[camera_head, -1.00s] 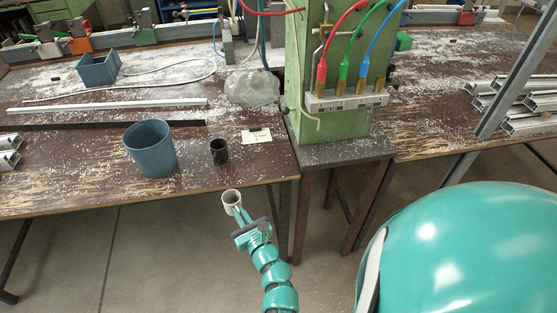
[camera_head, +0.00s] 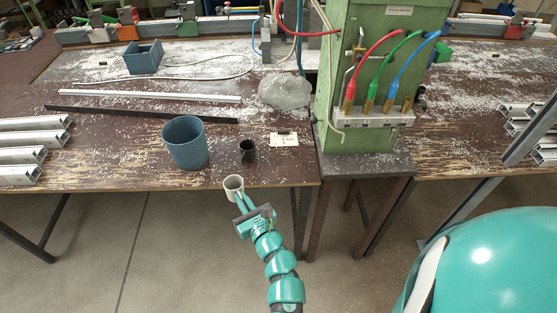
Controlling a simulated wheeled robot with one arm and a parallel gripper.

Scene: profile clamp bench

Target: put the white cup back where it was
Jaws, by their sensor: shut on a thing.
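The white cup (camera_head: 233,184) is small and round, with its open top showing. My gripper (camera_head: 240,201) is shut on the cup's near side. The cup appears upright and overlaps the front edge of the wooden bench (camera_head: 110,170) in the picture; I cannot tell its height above the bench. Just beyond it stands a small black cup (camera_head: 247,151), apart from the white one. A larger blue-grey bucket (camera_head: 185,143) stands to the left of the black cup.
A paper note (camera_head: 284,140) lies right of the black cup. A green cabinet (camera_head: 375,60) with red, green and blue hoses stands at the right. Metal profiles (camera_head: 30,150) lie at the left. A clear plastic bag (camera_head: 286,90) and a blue box (camera_head: 144,57) are farther back.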

